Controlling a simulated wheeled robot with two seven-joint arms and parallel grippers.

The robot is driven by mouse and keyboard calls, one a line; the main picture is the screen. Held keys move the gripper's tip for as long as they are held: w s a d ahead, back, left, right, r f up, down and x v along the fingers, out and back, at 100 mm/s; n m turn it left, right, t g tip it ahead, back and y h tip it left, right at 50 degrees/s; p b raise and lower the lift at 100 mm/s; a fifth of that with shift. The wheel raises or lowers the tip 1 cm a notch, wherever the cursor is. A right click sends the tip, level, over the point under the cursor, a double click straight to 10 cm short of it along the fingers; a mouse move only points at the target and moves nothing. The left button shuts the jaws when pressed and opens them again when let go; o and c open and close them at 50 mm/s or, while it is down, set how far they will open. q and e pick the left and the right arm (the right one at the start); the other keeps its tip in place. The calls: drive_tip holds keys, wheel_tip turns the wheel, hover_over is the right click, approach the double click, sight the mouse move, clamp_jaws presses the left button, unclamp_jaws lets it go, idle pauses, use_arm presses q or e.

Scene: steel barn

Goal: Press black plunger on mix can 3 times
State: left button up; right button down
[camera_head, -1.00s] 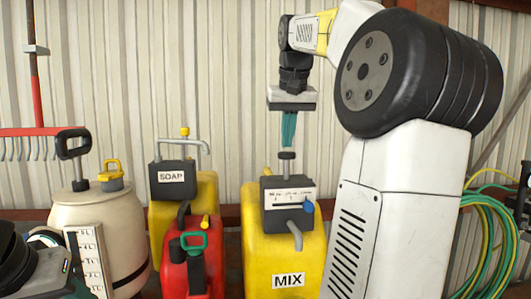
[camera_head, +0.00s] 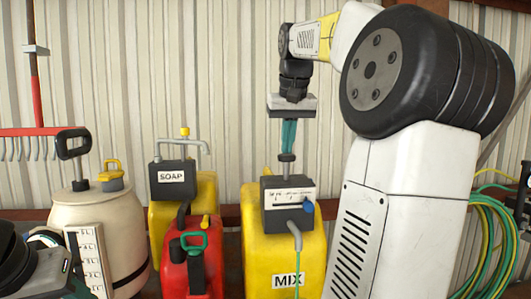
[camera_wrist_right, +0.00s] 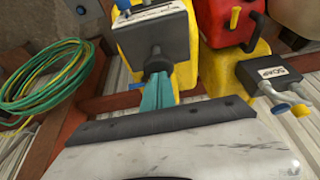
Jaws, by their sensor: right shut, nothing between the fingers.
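The yellow mix can (camera_head: 262,262) stands at centre right, with a "MIX" label on its front. Its dark pump head (camera_head: 288,215) has a pale scale plate and a blue knob. The black plunger (camera_head: 287,158) stands upright on top. My right gripper (camera_head: 288,149) is shut, teal fingers pointing down, its tips at the plunger's top and seemingly touching it. In the right wrist view the teal fingers (camera_wrist_right: 157,78) meet the plunger (camera_wrist_right: 158,63), partly hiding it. A thin greenish streak runs down from the can's spout (camera_head: 296,236). My left gripper (camera_head: 76,284) shows partly at the lower left.
A red can (camera_head: 178,262) stands left of the mix can, with a yellow soap can (camera_head: 207,195) behind it. A cream tank (camera_head: 125,225) is farther left. A green and yellow hose coil (camera_head: 490,235) hangs at the right. A ribbed metal wall (camera_head: 240,70) closes the back.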

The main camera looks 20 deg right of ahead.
sight(287, 158)
drive_tip(key=shift+f, duration=2)
drive_tip(key=shift+r, duration=2.95)
drive_tip(key=shift+r, duration=2.55)
drive_tip(key=s+a+f+n+y, duration=0.1)
drive_tip(key=s+a+f, duration=0.4)
drive_tip(key=f, duration=0.4)
drive_tip(key=s+a+f+n+t+y, duration=0.1)
drive_tip(key=s+a+f, duration=0.5)
drive_tip(key=f, duration=0.3)
drive_tip(key=s+a+f+n+y, duration=0.1)
drive_tip(key=s+a+f, duration=0.4)
drive_tip(key=f, duration=0.4)
drive_tip(key=shift+s+a+f+t, duration=0.25)
drive_tip(key=shift+s+a+t, duration=0.15)
drive_tip(key=shift+s, duration=0.3)
drive_tip(key=shift+d, duration=0.1)
